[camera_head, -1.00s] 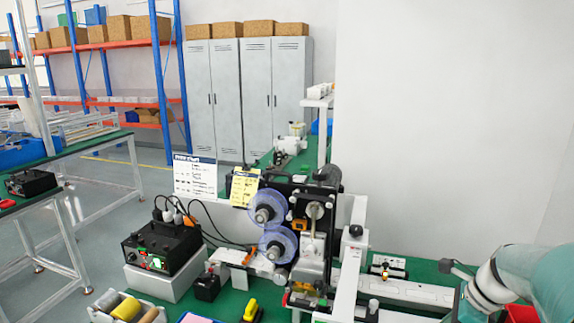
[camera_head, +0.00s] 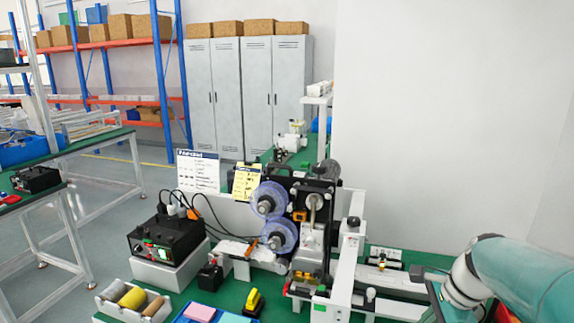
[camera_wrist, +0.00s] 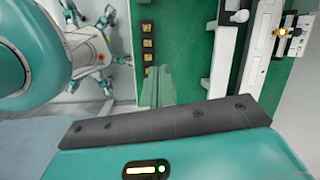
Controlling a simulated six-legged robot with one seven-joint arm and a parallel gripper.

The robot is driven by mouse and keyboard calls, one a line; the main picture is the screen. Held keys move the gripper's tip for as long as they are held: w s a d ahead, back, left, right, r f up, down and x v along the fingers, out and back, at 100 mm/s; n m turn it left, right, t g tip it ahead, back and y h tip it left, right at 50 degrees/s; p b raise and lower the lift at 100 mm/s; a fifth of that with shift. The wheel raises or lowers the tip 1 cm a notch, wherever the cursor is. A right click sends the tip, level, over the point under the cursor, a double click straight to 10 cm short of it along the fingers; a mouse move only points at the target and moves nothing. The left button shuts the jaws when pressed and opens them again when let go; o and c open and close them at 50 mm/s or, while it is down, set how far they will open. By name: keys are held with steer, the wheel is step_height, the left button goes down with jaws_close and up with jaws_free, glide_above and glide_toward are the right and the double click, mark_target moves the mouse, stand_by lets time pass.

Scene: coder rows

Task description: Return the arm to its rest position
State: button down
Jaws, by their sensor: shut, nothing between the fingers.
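My arm enters the camera_head view at the lower right, with a teal link and a white joint; its end runs out of the frame at the bottom. In the camera_wrist view, the pale green fingers of my gripper (camera_wrist: 156,88) lie close together beyond the dark mounting bar. They are shut, with nothing seen between them. Green bench surface shows behind them. My own legged body shows at the upper left of the camera_wrist view, beside a large teal arm link.
A machine with blue reels (camera_head: 269,198) stands on the green bench, left of my arm. A black power box (camera_head: 166,240), a tray of rolls (camera_head: 110,300) and a yellow-handled tool (camera_head: 252,301) are farther left. A white wall (camera_head: 450,130) stands behind.

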steer(key=s+a+r+n+t+h, duration=0.1)
steer(key=s+a+r+n, duration=0.1)
steer(key=s+a+n, duration=0.4)
steer(key=s+a+r+n+t+h, duration=0.1)
steer(key=s+a+n, duration=0.5)
steer(key=n, duration=0.6)
steer(key=shift+s+r+n+t+h, duration=0.15)
steer(key=shift+r+n+t+h, duration=0.3)
steer(key=shift+r, duration=0.35)
